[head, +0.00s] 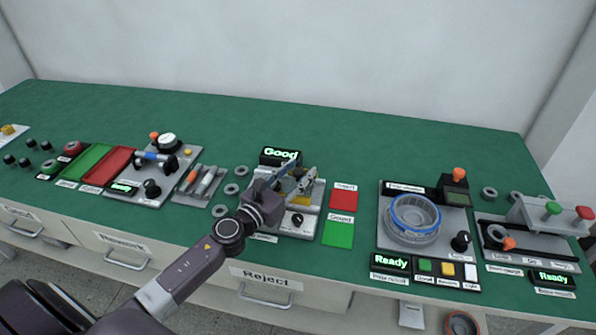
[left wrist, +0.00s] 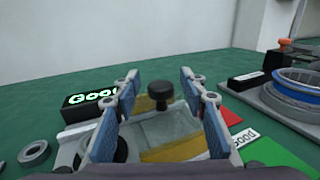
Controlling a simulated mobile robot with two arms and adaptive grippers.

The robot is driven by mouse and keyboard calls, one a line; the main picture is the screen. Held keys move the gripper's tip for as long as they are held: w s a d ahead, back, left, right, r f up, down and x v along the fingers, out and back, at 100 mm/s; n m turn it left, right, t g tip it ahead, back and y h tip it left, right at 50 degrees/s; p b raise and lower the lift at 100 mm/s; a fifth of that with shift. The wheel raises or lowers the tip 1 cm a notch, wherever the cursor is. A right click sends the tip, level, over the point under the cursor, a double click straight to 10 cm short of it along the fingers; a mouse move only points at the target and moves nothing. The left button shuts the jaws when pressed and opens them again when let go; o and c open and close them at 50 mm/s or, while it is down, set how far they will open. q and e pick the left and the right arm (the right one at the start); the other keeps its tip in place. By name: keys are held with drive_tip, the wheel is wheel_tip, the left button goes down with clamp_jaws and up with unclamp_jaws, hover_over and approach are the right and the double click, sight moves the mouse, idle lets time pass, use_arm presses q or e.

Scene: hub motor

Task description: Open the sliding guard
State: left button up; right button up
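The sliding guard (left wrist: 170,128) is a clear panel with a black knob (left wrist: 160,97) on top, on a grey station (head: 298,222) at the middle of the bench. Through it I see yellow parts. My left gripper (head: 299,172) reaches over this station from the front left. In the left wrist view its blue-padded fingers (left wrist: 160,80) are open, one on each side of the knob, with a gap to it on both sides. In the head view the gripper hides much of the guard. My right gripper is not in view.
A "Good" display (head: 280,156) stands behind the station. A red pad (head: 344,200) and a green pad (head: 338,234) lie to its right, loose grey rings (head: 231,189) to its left. A round blue-rimmed fixture (head: 413,218) stands farther right. The back of the green bench is clear.

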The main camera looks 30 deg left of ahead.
use_arm(q)
drive_tip(key=shift+s, duration=0.1)
drive_tip(key=shift+s+f, duration=0.1)
drive_tip(key=shift+s, duration=0.15)
drive_tip(key=s, duration=0.3)
drive_tip(key=s+a, duration=0.1)
drive_tip(key=s, duration=0.3)
drive_tip(key=s+a, duration=0.1)
drive_tip(key=s, duration=0.3)
drive_tip(key=shift+s, duration=0.15)
